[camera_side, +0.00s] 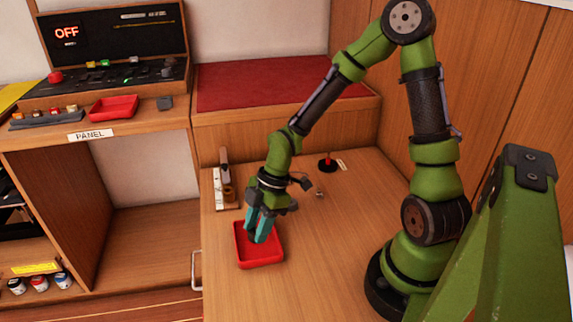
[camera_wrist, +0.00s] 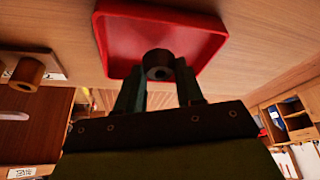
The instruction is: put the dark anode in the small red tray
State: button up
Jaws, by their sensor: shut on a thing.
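The small red tray (camera_side: 268,258) lies on the wooden table, left of my arm's base. My gripper (camera_side: 259,237) is over the tray, pointing down. In the wrist view, my gripper (camera_wrist: 158,85) is shut on the dark anode (camera_wrist: 158,62), a short dark cylinder with a hole in its end. The anode appears in front of the red tray (camera_wrist: 165,30), near one edge of it. I cannot tell whether it touches the tray floor. In the side view the fingers mostly hide the anode.
A brown cylinder (camera_side: 228,193) stands on a light plate (camera_side: 220,190) behind the tray. A red-topped black item (camera_side: 327,163) is at the table's back. Another red tray (camera_side: 114,107) sits on the panel shelf at left.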

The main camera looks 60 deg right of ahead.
jog(key=shift+f, duration=1.05)
jog(key=shift+f, duration=0.1)
jog(key=o, duration=1.1)
jog(key=v, duration=1.2)
jog(key=shift+s+a+r+m+t+h, duration=0.4)
jog(key=shift+s+r+m+t, duration=0.7)
jog(key=shift+r+m, duration=1.45)
jog(key=shift+s+a+r+m+t+h, duration=0.55)
jog(key=shift+s+r+m, duration=1.05)
jog(key=shift+m, duration=1.8)
jog(key=shift+s+a+r+m+t+h, duration=0.2)
jog(key=shift+s+r+m+t, duration=0.95)
jog(key=shift+r+m, duration=1.4)
